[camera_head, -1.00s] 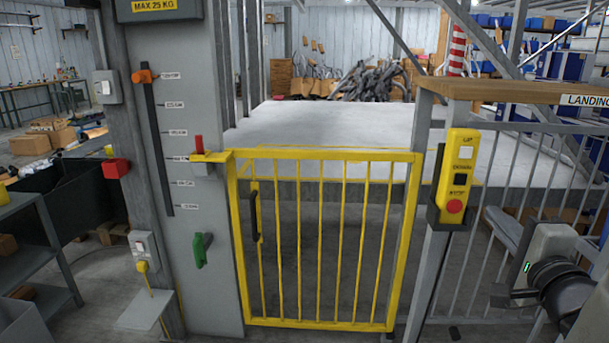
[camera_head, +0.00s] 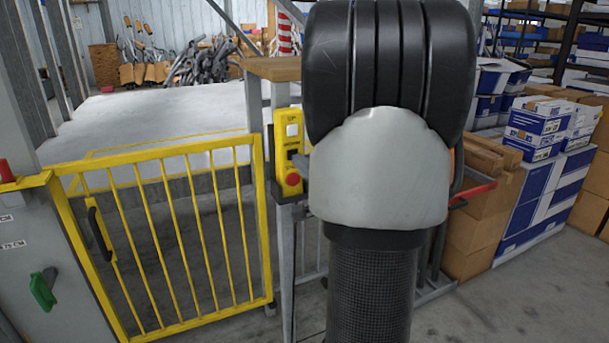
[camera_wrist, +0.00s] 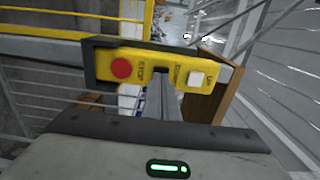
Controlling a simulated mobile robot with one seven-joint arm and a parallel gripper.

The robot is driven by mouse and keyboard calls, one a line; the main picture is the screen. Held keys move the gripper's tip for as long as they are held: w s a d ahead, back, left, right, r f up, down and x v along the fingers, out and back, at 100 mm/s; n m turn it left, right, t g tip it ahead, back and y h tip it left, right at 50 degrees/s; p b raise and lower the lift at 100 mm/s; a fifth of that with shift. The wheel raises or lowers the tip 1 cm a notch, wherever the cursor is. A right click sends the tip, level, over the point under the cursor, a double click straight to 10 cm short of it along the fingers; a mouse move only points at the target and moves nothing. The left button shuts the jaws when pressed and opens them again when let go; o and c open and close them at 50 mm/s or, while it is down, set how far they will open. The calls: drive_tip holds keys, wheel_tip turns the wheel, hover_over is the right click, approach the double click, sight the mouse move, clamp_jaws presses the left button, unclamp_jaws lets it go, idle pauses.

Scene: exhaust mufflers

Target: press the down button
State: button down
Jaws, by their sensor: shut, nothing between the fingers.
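The yellow control box (camera_head: 282,165) hangs on the gate post, with a white up button (camera_head: 292,130) at its top and a red stop button (camera_head: 293,180) at its bottom. In the wrist view the box (camera_wrist: 145,62) lies sideways, the stop button (camera_wrist: 121,68) left and the up button (camera_wrist: 196,79) right. My gripper (camera_wrist: 167,80) is shut and empty. Its fingertips overlap the middle of the box, where the down button sits, and largely hide that button. Whether they touch it, I cannot tell. In the head view my arm hides most of the gripper.
A yellow barred gate (camera_head: 170,235) stands left of the box, in front of a grey platform (camera_head: 150,115). A wooden ledge (camera_head: 270,68) tops the post. Cartons (camera_head: 485,215) and blue-white boxes (camera_head: 545,200) are stacked at the right. Metal railing bars surround the box in the wrist view.

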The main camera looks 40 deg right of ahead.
drive_tip(key=shift+x, duration=0.8)
drive_tip(key=shift+w, duration=0.1)
